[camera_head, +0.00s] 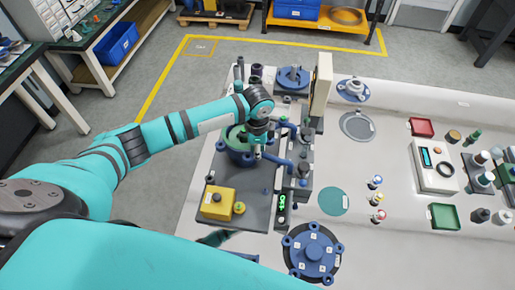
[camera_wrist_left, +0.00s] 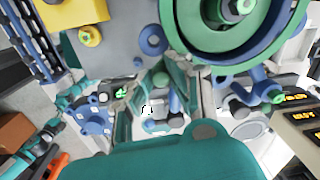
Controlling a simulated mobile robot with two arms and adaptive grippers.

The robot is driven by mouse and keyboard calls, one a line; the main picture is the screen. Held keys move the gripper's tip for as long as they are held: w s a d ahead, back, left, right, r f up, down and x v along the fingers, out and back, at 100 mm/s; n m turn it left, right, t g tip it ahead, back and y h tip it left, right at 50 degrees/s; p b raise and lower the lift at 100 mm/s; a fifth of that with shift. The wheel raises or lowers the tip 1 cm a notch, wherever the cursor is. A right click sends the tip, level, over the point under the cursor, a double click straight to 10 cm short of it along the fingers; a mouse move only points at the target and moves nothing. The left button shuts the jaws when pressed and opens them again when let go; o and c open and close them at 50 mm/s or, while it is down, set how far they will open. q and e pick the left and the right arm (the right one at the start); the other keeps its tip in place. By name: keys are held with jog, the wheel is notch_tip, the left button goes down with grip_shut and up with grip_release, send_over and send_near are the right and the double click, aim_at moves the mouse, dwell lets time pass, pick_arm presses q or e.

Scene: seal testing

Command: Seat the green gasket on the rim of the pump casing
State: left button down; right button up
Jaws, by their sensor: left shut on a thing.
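The blue pump casing (camera_head: 240,158) stands on a dark grey plate at the left of the table. The green gasket (camera_head: 235,134) shows as a ring at the casing's top. My left gripper (camera_head: 257,150) is at the casing's right side, shut. In the left wrist view its fingers (camera_wrist_left: 172,82) are close by the ring's lower edge. The exact contact is hidden, and I cannot tell if the gasket sits flush.
A yellow box (camera_head: 217,203) stands in front of the casing. Blue pipes and a tall pale column (camera_head: 320,90) are close on its right. A blue flanged cover (camera_head: 313,252) lies at the front. A flat green disc (camera_head: 332,201) has clear table around it.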

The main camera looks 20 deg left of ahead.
pick_arm(q)
jog(key=shift+f, duration=0.6)
dwell(0.5)
jog(key=shift+f, duration=0.15)
dwell(1.3)
jog(key=c, duration=1.1)
grip_release()
jog(key=shift+c, duration=0.2)
notch_tip(320, 180, up, 5)
jog(key=p, duration=0.5)
jog(key=shift+f+p, duration=0.1)
jog(key=shift+p, duration=0.3)
jog(key=shift+r, duration=2.15)
